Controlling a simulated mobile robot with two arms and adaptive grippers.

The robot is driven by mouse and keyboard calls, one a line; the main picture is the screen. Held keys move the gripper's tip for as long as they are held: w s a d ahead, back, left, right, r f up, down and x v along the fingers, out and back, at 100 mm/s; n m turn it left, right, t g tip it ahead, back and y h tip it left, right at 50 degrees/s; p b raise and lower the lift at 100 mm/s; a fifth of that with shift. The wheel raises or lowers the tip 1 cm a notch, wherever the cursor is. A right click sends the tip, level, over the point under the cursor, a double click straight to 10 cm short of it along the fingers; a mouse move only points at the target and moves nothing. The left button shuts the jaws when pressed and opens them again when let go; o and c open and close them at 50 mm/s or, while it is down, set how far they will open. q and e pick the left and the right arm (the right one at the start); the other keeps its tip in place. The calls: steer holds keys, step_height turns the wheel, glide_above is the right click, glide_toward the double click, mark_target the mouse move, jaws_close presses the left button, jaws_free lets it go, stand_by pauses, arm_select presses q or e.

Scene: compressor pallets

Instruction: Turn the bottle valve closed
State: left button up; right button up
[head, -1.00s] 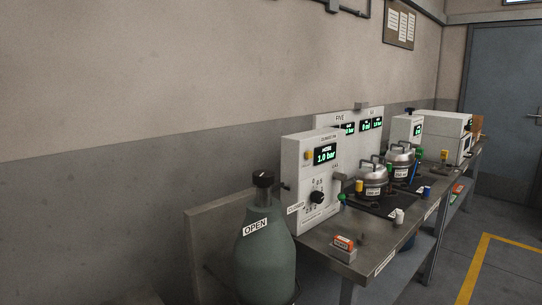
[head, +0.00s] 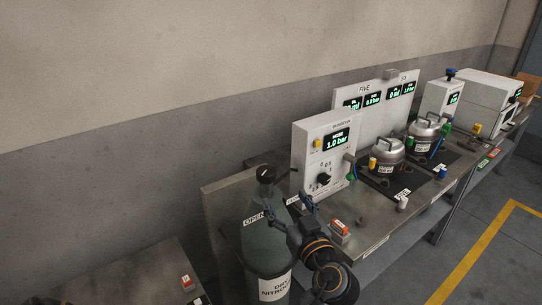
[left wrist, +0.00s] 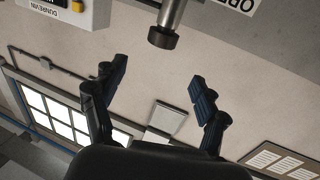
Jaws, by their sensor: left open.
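The bottle (head: 262,250) is a grey-green cylinder labelled dry nitrogen, upright at the left end of the bench. Its valve is a black knob (head: 265,172) with a white mark on top. An OPEN label sits on the bottle's shoulder. My left gripper (head: 290,208) is in front of the bottle, below and right of the knob, and partly hides the bottle. In the left wrist view my left gripper (left wrist: 158,85) has its fingers wide apart with nothing between them. The dark valve knob (left wrist: 162,39) on its metal stem is beyond the fingertips. My right gripper is not seen.
A white regulator box (head: 318,160) reading 1.0 bar stands right of the bottle on the metal bench (head: 375,222). Metal pots (head: 388,152) and a red-and-white switch (head: 340,229) sit on it. Another surface (head: 135,275) is at lower left.

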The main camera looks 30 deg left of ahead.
mark_target(267, 172)
arm_select(q)
steer(key=p+x, duration=0.5)
steer(key=x, duration=0.8)
steer(key=shift+s+a+r+p, duration=0.1)
steer(key=shift+s+p, duration=0.05)
steer(key=shift+p, duration=0.25)
steer(key=shift+w+a, duration=0.25)
steer(key=shift+a, duration=0.05)
steer(key=c, duration=1.2)
steer(key=shift+o, duration=0.2)
